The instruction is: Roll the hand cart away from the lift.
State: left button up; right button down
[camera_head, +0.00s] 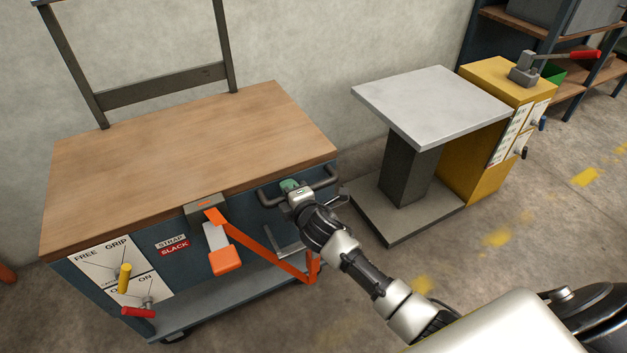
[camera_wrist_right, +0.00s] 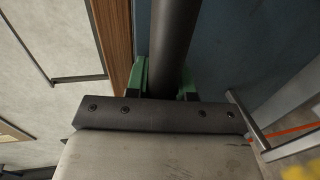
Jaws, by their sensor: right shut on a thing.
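The hand cart (camera_head: 190,130) has a wooden top, a dark blue body and an upright frame at its back. A dark handle bar (camera_head: 328,177) sticks out from its right end. My right gripper (camera_head: 290,187) is shut on this bar. In the right wrist view the green fingers of my right gripper (camera_wrist_right: 162,80) sit on both sides of the bar (camera_wrist_right: 174,40). The lift (camera_head: 432,105), with a flat grey platform on a dark column, stands to the right of the cart with a gap between them. My left gripper is out of view.
An orange strap (camera_head: 262,252) hangs slack from the cart front. A yellow-knobbed lever (camera_head: 124,278) and a red-knobbed lever (camera_head: 138,311) sit on the cart's label panels. A yellow cabinet (camera_head: 480,150) with a red-handled lever stands beside the lift. Floor at the right front is open.

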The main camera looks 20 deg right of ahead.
aim_at(249, 198)
jog(key=a, duration=0.5)
jog(key=a+b, duration=0.1)
jog(key=a, duration=0.2)
jog(key=shift+s+a+f, duration=0.1)
jog(key=shift+s+a, duration=0.1)
jog(key=shift+s, duration=0.15)
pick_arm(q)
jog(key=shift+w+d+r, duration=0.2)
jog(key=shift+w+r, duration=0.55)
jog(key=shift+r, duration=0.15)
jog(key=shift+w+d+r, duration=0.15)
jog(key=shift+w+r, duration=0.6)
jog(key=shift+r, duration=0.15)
pick_arm(e)
jog(key=shift+a, duration=0.45)
jog(key=shift+s, duration=0.1)
jog(key=c, duration=1.3)
grip_release()
jog(key=shift+c, duration=0.2)
jog(key=shift+o, duration=0.5)
jog(key=shift+a, duration=0.15)
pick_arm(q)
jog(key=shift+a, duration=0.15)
